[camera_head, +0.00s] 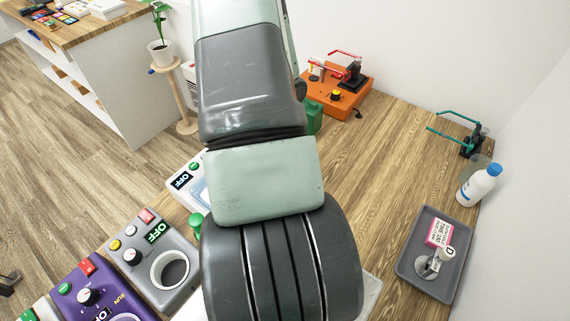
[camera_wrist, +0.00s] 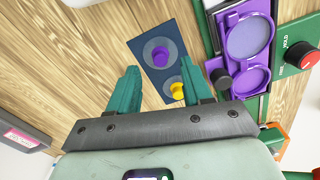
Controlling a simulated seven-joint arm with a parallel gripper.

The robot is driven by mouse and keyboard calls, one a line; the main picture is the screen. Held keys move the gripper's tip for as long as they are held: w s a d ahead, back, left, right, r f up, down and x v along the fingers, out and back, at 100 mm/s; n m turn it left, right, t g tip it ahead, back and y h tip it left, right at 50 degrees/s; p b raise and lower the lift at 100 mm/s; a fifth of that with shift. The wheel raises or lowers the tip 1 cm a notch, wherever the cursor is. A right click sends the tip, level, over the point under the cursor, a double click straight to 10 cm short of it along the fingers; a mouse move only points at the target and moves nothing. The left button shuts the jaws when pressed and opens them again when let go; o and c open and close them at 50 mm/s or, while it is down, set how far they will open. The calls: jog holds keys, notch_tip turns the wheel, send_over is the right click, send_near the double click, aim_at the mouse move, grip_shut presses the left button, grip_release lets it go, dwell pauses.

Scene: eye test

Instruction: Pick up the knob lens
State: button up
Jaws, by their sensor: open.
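A dark blue plate (camera_wrist: 186,37) lies on the wood table in the wrist view. It bears two grey discs, one with a purple knob (camera_wrist: 160,55) and one with a yellow knob (camera_wrist: 178,89). Either could be the knob lens; I cannot tell which. My gripper (camera_wrist: 157,66) is open and empty, its green fingers over the plate. The purple knob shows between the fingertips, the yellow knob beside the right finger. In the head view my arm hides the plate and gripper.
A purple device (camera_wrist: 247,10) with round lenses and a dark knob (camera_wrist: 221,79) lies close right of the plate. A green device with a red knob (camera_wrist: 307,60) is beyond. The grey tray (camera_head: 407,262) holds a pink box (camera_head: 438,233). A bottle (camera_head: 478,187) stands behind it.

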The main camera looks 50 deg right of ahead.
notch_tip(320, 180, down, 3)
jog(key=shift+f, duration=0.2)
jog(key=shift+c, duration=0.3)
grip_shut()
jog(key=shift+r, duration=0.1)
